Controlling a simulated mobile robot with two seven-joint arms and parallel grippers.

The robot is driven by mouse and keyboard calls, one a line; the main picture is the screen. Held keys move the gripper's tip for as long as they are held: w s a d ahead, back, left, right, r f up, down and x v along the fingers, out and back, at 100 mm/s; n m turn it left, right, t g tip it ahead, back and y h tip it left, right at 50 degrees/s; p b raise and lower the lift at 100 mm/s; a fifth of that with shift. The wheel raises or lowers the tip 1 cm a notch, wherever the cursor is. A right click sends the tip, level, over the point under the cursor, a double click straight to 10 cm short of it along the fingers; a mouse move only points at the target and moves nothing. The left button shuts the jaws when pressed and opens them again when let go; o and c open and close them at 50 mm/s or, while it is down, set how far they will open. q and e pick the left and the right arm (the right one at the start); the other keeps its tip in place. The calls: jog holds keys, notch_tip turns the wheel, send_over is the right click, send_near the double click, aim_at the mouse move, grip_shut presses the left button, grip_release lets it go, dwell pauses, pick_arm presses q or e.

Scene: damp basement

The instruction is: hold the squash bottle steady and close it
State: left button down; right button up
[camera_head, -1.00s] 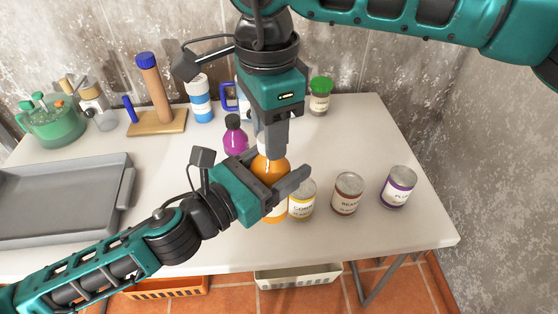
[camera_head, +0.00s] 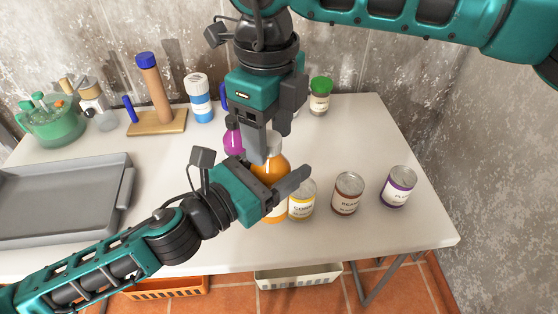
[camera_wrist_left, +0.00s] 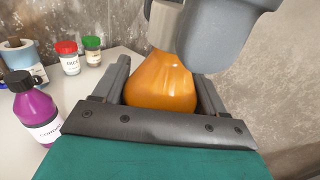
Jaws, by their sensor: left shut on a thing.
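The squash bottle (camera_head: 268,173) holds orange liquid and stands upright on the table. My left gripper (camera_head: 283,190) is shut around its body from the side; the orange bottle (camera_wrist_left: 160,85) also shows between the fingers in the left wrist view. My right gripper (camera_head: 262,147) points down at the bottle's top from above. A pale part of the top, which looks like the cap (camera_head: 275,143), shows beside its front finger. The fingers hide most of the neck, so I cannot tell whether they grip the cap or how it sits.
Cans of corn (camera_head: 302,200), beans (camera_head: 347,194) and plums (camera_head: 397,187) stand to the right. A purple bottle (camera_head: 233,141) stands close behind the squash bottle. A grey tray (camera_head: 62,205) lies at the left.

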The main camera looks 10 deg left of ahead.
pick_arm(q)
jog(key=shift+r, duration=0.1)
pick_arm(e)
jog(key=shift+o, duration=0.3)
notch_tip(320, 180, up, 12)
dwell(0.3)
